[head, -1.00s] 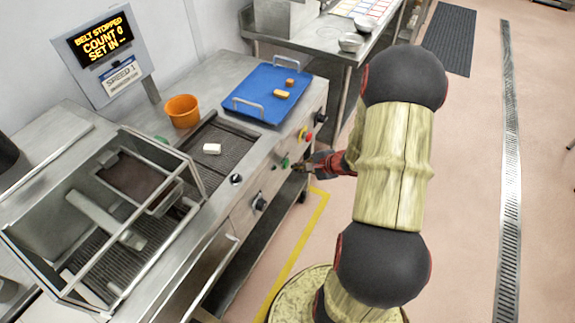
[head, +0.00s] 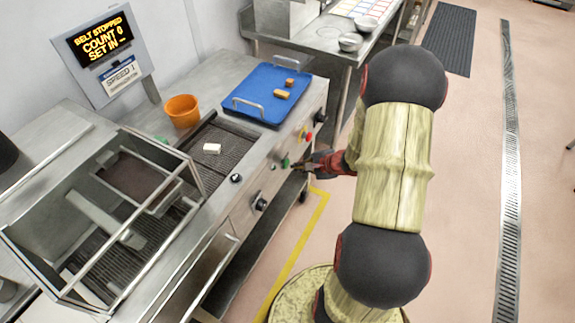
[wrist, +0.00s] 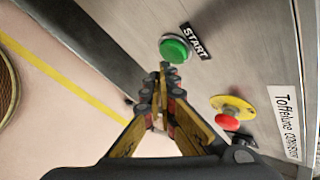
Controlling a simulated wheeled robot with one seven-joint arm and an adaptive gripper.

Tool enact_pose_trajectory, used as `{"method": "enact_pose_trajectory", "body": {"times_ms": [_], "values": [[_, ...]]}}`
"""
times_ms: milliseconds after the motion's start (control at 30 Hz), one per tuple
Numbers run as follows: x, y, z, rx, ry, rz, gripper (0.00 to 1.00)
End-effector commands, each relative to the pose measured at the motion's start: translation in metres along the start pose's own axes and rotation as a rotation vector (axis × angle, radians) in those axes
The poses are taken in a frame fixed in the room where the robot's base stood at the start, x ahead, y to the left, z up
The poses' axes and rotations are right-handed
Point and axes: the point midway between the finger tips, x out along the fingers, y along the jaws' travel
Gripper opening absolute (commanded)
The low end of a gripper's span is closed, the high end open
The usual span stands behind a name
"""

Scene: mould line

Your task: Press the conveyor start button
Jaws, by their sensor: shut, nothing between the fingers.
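The green start button (wrist: 174,49) sits on the conveyor's steel front panel, with a black START label (wrist: 196,41) beside it in the wrist view. It also shows small in the head view (head: 285,162). My gripper (wrist: 164,70) is shut and empty, its fingertips just below the green button in the wrist view. I cannot tell whether the tips touch the button. In the head view my gripper (head: 296,165) is at the front panel, close to the button. The display (head: 97,38) reads BELT STOPPED, COUNT 0.
A red stop button on a yellow plate (wrist: 232,108) is on the same panel, right of my fingers. A blue tray (head: 240,92) and an orange bucket (head: 182,111) stand on the conveyor table.

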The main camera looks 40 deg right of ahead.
Motion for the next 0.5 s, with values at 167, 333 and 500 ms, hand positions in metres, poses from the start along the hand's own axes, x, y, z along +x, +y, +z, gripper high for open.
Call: {"method": "enact_pose_trajectory", "body": {"times_ms": [167, 333, 500], "values": [[0.0049, -0.0027, 0.0030, -0.003, -0.001, -0.001, 0.00], [0.0048, -0.0039, 0.0037, 0.000, 0.000, -0.001, 0.00], [0.0047, -0.0039, 0.0037, 0.000, 0.000, 0.000, 0.00]]}}
